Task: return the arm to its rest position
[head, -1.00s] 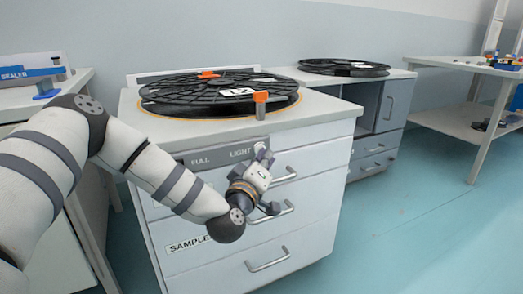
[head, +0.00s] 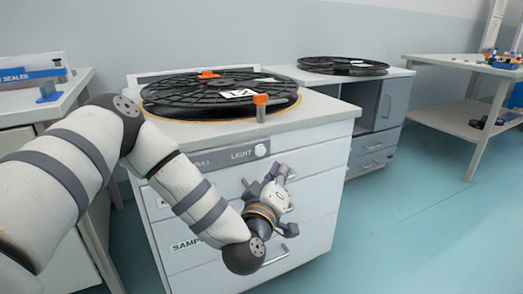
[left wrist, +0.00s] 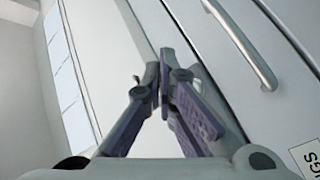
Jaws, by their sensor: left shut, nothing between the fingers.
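My left arm comes in from the left in the head view and bends down in front of the white drawer cabinet (head: 310,225). My left gripper (head: 284,171) is in front of the upper drawers, below the worktop edge, and holds nothing. In the left wrist view its two fingers (left wrist: 160,75) meet at the tips, with the cabinet's drawer fronts and a drawer handle (left wrist: 241,45) beyond. My right gripper does not show.
A large black reel (head: 220,95) with orange clips lies on the cabinet top. A second black reel (head: 343,67) lies on the cabinet behind. A side table (head: 455,63) stands at the right. The blue floor (head: 420,235) at the right is clear.

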